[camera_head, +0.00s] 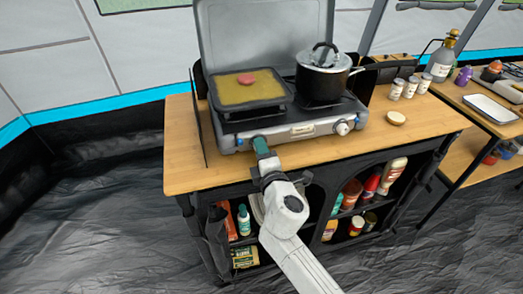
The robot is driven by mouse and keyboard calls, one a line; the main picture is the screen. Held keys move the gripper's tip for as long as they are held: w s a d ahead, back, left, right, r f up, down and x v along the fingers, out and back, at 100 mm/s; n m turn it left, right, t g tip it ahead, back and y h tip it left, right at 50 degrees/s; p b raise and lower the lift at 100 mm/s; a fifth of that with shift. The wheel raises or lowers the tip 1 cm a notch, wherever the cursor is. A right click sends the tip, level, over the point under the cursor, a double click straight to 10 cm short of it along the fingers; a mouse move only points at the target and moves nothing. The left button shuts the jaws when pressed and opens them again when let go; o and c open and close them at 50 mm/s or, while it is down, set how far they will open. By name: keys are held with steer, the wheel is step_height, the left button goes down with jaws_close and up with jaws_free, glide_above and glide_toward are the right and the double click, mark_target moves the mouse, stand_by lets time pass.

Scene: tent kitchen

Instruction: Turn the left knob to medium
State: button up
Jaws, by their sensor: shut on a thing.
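A grey two-burner camp stove (292,133) with its lid raised stands on the wooden counter. My gripper (261,147) reaches up to the left end of its front panel and is shut on the left knob there. The gripper covers this knob, so its setting cannot be read. The right knob (342,128) shows uncovered at the right end of the panel.
A square pan (247,92) with a pink piece on it sits on the left burner. A lidded pot (323,75) sits on the right burner. Spice jars (397,89) and a round tan item (396,118) are to the right. Bottles fill the shelves below. The wooden counter (187,150) is clear at left.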

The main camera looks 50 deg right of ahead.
steer(key=shift+a+f+n, duration=0.1)
steer(key=shift+n, duration=0.3)
steer(key=o, duration=1)
steer(key=shift+o, duration=0.2)
